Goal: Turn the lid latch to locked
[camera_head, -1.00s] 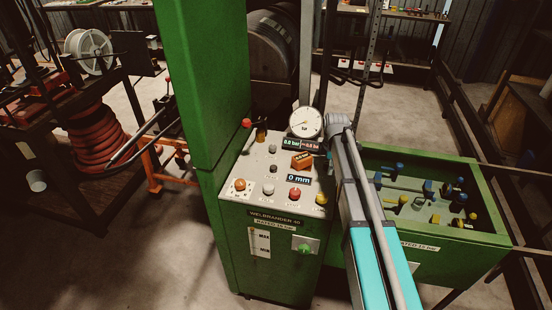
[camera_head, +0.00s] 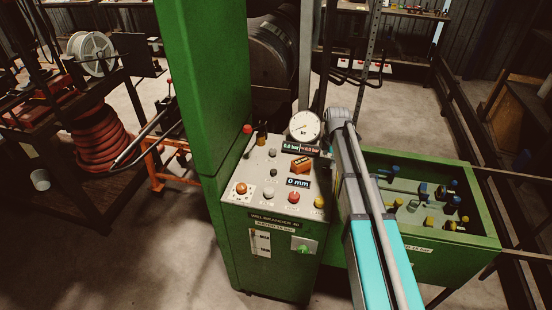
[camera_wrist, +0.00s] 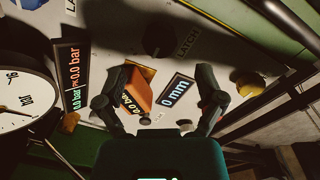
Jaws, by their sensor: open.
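A dark round knob (camera_wrist: 155,42) beside a white LATCH label (camera_wrist: 188,43) is on the grey control panel in the wrist view. Its turned position is too dark to read. In the head view it appears to be the small dark knob (camera_head: 272,172) left of the 0 mm display. My gripper (camera_wrist: 166,82) is open and empty over the panel, its fingers either side of the orange block (camera_wrist: 138,94) and the 0 mm display (camera_wrist: 175,90). The knob lies beyond the fingertips, apart from them.
The pressure gauge (camera_head: 304,126) stands at the panel's back. A red-ball lever (camera_head: 247,129) and a tall green cabinet (camera_head: 203,90) are to the left. Orange, grey, red and yellow knobs (camera_head: 319,202) line the front edge. A green bin (camera_head: 455,254) with fittings is at right.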

